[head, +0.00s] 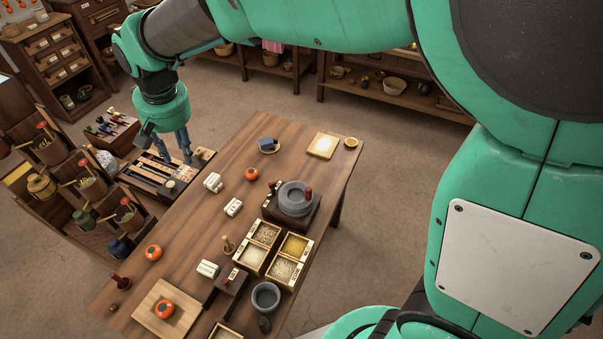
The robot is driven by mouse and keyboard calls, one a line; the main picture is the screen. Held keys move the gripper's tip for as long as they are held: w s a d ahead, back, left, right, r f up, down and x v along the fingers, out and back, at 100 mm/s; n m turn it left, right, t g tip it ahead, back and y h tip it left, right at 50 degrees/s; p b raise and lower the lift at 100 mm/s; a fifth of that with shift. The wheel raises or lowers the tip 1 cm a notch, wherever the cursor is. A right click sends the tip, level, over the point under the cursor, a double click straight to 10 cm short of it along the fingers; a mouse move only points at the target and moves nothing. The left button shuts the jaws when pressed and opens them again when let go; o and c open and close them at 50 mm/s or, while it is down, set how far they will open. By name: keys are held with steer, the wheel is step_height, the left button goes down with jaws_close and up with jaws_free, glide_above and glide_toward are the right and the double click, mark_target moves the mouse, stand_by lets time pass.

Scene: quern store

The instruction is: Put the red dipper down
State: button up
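My gripper (168,148) points down at the end of my arm, over a slotted wooden tray (196,176) beside the left edge of the table. Its fingers are small in the head view, and I cannot tell whether anything is between them. I cannot single out the red dipper with certainty. Several red-handled tools stand in brown pots on the left rack, among them one in the upper pot (50,150) and one in the lower pot (128,219). My gripper is apart from these pots.
The wooden table (205,232) holds a grey stone quern (292,207), boxes of grain (265,233), a grey bowl (265,296), white blocks (213,182) and orange-red round fruits (154,252). Bare wood shows between them. A dark drawer cabinet (52,55) stands at the back left.

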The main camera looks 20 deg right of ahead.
steer(key=s+d+r+m+t, duration=0.1)
steer(key=s+d+r, duration=0.4)
steer(key=d, duration=0.5)
steer(key=s+d+r+t, duration=0.1)
steer(key=s+d+r, duration=0.1)
steer(key=s+d, duration=0.6)
steer(key=s+d+f+m+t+h, duration=0.1)
steer(key=s+d, duration=1)
steer(key=s, duration=0.2)
steer(key=shift+f, duration=0.25)
steer(key=shift+d, duration=0.1)
steer(key=shift+f+b, duration=0.3)
